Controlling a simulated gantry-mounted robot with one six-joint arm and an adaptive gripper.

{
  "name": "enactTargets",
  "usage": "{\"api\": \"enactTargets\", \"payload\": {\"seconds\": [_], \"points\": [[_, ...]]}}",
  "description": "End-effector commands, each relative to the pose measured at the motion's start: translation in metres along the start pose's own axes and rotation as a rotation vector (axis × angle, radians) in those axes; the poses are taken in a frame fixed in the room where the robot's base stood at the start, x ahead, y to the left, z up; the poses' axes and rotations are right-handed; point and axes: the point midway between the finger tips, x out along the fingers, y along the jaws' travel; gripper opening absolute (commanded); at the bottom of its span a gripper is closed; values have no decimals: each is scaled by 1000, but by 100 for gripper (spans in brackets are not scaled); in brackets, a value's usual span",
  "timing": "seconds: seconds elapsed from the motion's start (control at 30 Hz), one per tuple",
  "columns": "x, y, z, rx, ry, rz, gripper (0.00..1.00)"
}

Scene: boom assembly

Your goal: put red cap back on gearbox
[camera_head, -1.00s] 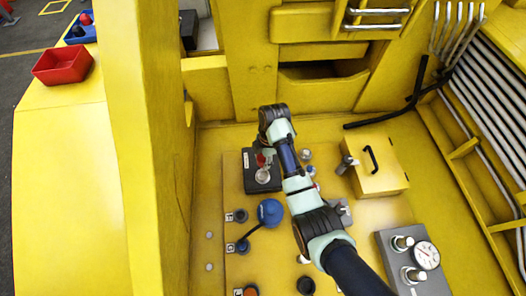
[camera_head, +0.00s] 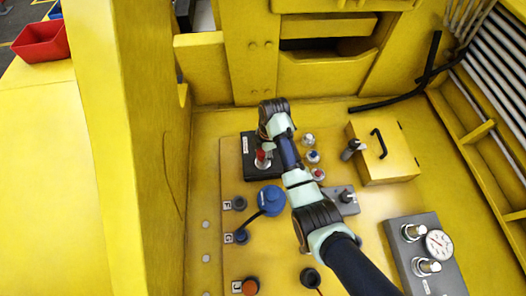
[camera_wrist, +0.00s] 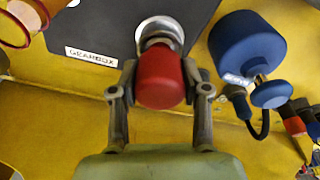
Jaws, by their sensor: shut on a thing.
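The gearbox (camera_head: 247,148) is a dark box on the yellow floor; its GEARBOX label shows in the wrist view (camera_wrist: 92,56). Its silver filler neck (camera_wrist: 160,32) shows just beyond the cap. The red cap (camera_wrist: 161,80) sits between the two fingers of my gripper (camera_wrist: 160,92), which is shut on its sides. In the head view the cap (camera_head: 260,156) appears right at the neck, above its silver ring. I cannot tell whether the cap touches the neck or is seated on it.
A blue round container (camera_head: 271,197) with a hose stands close below the gearbox. Several small capped ports (camera_head: 313,157) lie to the right, then a yellow box with a black handle (camera_head: 384,155). A gauge panel (camera_head: 425,255) is at lower right.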

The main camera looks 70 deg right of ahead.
Motion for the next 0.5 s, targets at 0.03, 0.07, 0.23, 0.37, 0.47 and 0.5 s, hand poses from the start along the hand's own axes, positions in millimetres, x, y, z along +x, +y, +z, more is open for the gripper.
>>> {"api": "enactTargets", "payload": {"seconds": [0.03,0.07,0.23,0.37,0.47,0.5], "points": [[6,0,1,0,0,0,12],[8,0,1,0,0,0,12],[12,0,2,0,0,1,12],[12,0,2,0,0,1,12],[12,0,2,0,0,0,51],[12,0,2,0,0,0,58]]}}
